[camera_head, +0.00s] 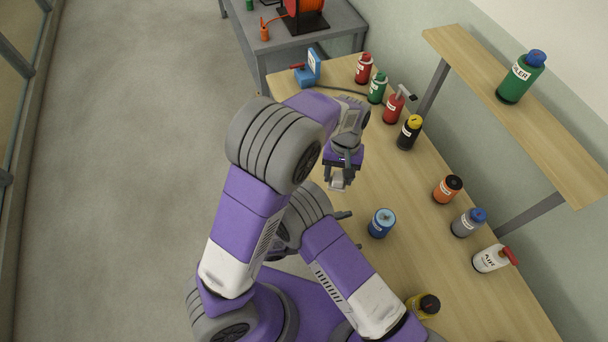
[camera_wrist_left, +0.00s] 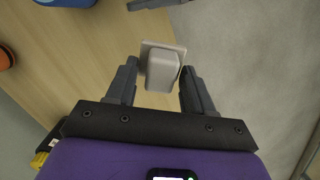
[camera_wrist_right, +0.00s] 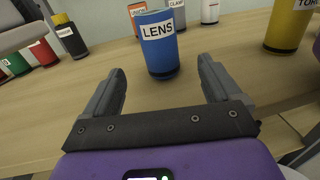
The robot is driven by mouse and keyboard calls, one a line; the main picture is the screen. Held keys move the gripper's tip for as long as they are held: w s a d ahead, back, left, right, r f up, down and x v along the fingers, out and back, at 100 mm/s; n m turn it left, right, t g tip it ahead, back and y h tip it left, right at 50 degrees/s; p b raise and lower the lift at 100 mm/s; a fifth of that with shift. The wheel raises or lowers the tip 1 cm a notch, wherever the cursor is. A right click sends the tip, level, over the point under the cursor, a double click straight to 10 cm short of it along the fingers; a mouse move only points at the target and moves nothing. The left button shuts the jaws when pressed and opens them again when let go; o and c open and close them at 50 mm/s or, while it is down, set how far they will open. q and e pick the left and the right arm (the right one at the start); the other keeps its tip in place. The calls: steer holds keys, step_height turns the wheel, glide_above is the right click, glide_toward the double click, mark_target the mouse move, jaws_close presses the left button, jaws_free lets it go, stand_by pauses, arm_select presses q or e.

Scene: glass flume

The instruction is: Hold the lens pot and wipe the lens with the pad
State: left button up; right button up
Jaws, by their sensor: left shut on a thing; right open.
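The blue lens pot (camera_head: 381,223), labelled LENS, stands upright on the wooden bench. In the right wrist view the pot (camera_wrist_right: 160,45) is straight ahead, in line with the gap between the fingers of my right gripper (camera_wrist_right: 162,68). That gripper is open and empty, and neither finger visibly touches the pot. My left gripper (camera_head: 341,181) is shut on the pad (camera_wrist_left: 161,68), a pale grey block with a wider flat plate. It holds the pad above the bench, up and to the left of the pot in the head view.
Red (camera_head: 363,68), green (camera_head: 377,88) and black (camera_head: 409,132) bottles stand along the back of the bench. Orange (camera_head: 447,189), grey (camera_head: 467,222) and white (camera_head: 491,258) ones stand right of the pot. A yellow pot (camera_head: 422,306) is near my right arm. A shelf (camera_head: 520,115) overhangs.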

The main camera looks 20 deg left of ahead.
mark_target(387, 223)
steer(key=shift+w+d, duration=0.1)
arm_select(q)
steer(key=s+d+r+g, duration=0.1)
steer(key=s+d+r, duration=0.1)
steer(key=d, duration=0.5)
steer(key=s+d+r+n+g, duration=0.1)
steer(key=s+d+r, duration=0.1)
steer(key=d+r, duration=0.3)
steer(key=shift+d+r+h, duration=0.2)
steer(key=shift+d+h, duration=0.2)
steer(key=shift+d, duration=0.8)
arm_select(e)
steer(key=x, duration=1.1)
steer(key=shift+w+d, duration=0.1)
steer(key=shift+d, duration=0.25)
steer(key=shift+c, duration=0.3)
steer(key=c, duration=1.1)
